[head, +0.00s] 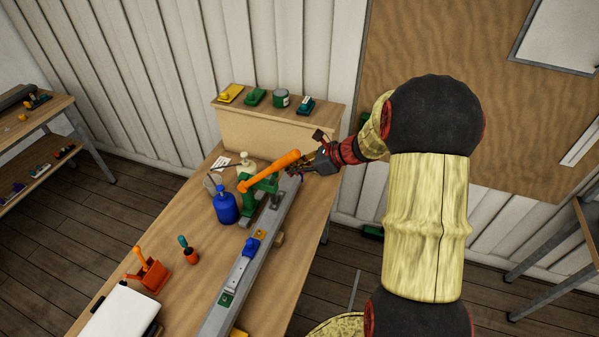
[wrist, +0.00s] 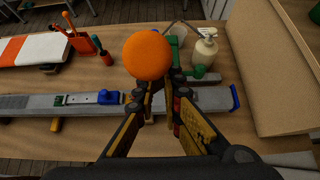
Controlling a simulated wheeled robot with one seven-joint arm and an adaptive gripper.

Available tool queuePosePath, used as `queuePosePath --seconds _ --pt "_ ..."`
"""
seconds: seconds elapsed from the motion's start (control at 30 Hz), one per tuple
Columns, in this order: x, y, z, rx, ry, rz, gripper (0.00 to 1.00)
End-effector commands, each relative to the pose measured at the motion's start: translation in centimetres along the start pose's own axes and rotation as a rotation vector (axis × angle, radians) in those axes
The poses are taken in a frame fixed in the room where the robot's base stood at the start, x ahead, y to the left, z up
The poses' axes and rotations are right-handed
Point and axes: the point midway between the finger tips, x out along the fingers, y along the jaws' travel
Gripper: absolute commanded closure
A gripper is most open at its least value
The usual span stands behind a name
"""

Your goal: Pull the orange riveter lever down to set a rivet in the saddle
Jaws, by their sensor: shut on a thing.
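The riveter (head: 262,184) is a green tool standing at the grey spar (head: 238,279). Its thick orange lever (head: 270,171) slants up to the right in the head view. In the wrist view the lever's round end (wrist: 148,55) is seen end-on, just beyond my fingertips. My gripper (wrist: 160,93) is at that end and shut on the lever; the exact contact is partly hidden. The gripper also shows in the head view (head: 302,171). The spar carries a blue fitting (head: 251,246), clear of the riveter's head. I cannot make out a rivet.
A blue bottle (head: 226,207) and a cream pump bottle (wrist: 206,47) stand close to the riveter. An orange holder (head: 152,275) and a screwdriver (head: 190,254) are at the left. A wooden box (head: 270,128) stands at the bench's far end. The bench (head: 174,225) has bare room left of the spar.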

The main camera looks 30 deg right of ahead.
Motion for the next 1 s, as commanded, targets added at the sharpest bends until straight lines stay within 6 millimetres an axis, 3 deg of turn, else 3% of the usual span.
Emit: queuePosePath --seconds 0.1,0.53,1.0 --pt "0.1 0.3 1.0 0.000 0.000 0.009 1.00" --pt "0.2 0.1 1.6 0.000 0.000 0.002 1.00" --pt "2.6 0.2 7.0 -0.002 0.000 0.002 1.00"
